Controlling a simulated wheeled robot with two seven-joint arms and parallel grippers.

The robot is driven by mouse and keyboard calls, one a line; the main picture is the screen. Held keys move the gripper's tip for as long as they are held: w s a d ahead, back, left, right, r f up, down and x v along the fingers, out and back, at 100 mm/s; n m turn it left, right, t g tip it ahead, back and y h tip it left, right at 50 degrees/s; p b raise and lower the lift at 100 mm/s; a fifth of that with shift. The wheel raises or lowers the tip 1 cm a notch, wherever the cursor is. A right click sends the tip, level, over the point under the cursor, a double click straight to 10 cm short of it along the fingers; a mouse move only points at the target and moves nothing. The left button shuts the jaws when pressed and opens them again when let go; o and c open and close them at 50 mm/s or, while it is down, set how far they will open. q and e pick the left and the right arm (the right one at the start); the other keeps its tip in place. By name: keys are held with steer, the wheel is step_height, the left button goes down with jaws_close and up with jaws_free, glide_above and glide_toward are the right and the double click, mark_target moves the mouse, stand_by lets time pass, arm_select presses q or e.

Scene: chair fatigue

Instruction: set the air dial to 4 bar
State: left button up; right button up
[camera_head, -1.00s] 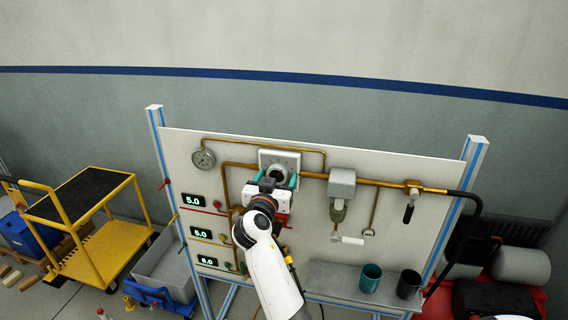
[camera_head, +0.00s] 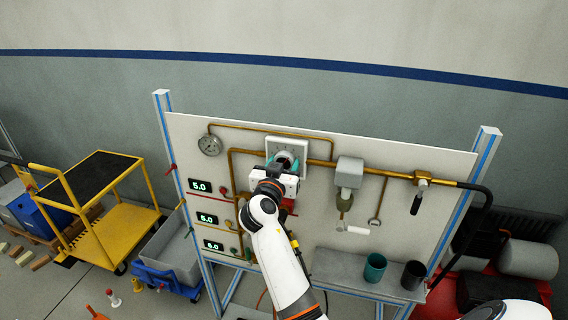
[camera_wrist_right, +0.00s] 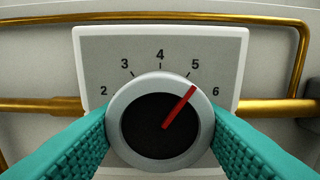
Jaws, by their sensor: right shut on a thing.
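The air dial (camera_wrist_right: 150,138) is a round knob with a grey rim, a black face and a red pointer, on a grey plate (camera_wrist_right: 100,50) marked 2 to 6. In the head view the dial's plate (camera_head: 301,144) shows on the panel, and my gripper partly covers the knob. My right gripper (camera_head: 287,163) is shut on the dial. In the wrist view its teal fingers (camera_wrist_right: 160,140) press on the left and right of the rim. My left gripper is not in view.
Brass pipes (camera_head: 330,162) run beside the dial. A round gauge (camera_head: 210,145) and displays reading 5.0, 5.0 and apparently 6.0 (camera_head: 200,186) are at left. A grey valve (camera_head: 349,172) is at right. Cups (camera_head: 375,267) stand on a shelf below. A yellow cart (camera_head: 110,232) stands left.

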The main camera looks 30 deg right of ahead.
steer(key=shift+n, duration=0.3)
steer(key=shift+n+b, duration=0.45)
steer(key=shift+n, duration=0.85)
steer(key=shift+d+r+n, duration=0.1)
steer(key=shift+r+n, duration=0.05)
steer(key=shift+n, duration=1.35)
steer(key=o, duration=0.6)
steer(key=shift+c, duration=0.2)
steer(key=o, duration=0.4)
